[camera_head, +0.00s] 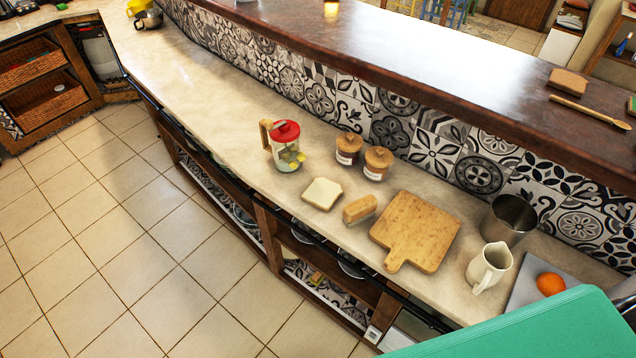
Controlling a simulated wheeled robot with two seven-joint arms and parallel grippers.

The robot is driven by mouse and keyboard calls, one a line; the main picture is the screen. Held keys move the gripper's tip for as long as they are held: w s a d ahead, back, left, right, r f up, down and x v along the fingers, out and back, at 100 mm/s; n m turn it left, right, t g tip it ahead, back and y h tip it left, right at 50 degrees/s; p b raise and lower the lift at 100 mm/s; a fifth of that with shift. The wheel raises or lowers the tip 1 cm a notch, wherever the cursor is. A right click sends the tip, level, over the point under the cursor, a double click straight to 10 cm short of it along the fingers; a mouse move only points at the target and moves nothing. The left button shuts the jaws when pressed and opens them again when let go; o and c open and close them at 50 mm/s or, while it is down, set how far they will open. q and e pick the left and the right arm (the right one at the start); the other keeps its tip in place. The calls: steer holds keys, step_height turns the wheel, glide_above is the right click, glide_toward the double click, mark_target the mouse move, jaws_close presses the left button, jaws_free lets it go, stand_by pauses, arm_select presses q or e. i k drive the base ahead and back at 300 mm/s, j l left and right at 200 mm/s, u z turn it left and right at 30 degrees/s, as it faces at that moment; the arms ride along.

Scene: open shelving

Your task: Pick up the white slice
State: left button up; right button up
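The white slice (322,193), a square of pale bread with a thin brown crust, lies flat on the beige counter (225,118) near its front edge. A brown loaf-like piece (360,209) lies just to its right, apart from it. Neither of my grippers is in the head view, and nothing touches the slice.
A red-lidded glass press (286,147) and two cork-lidded jars (348,147) stand behind the slice. A wooden cutting board (415,231), a white pitcher (488,266), a metal pot (508,219) and an orange (550,284) are to the right. The counter left of the press is clear.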

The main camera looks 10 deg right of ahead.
mark_target(323, 193)
steer(key=j+z, duration=0.15)
steer(key=z, duration=1.25)
steer(key=k+z, duration=0.2)
steer(key=k, duration=0.2)
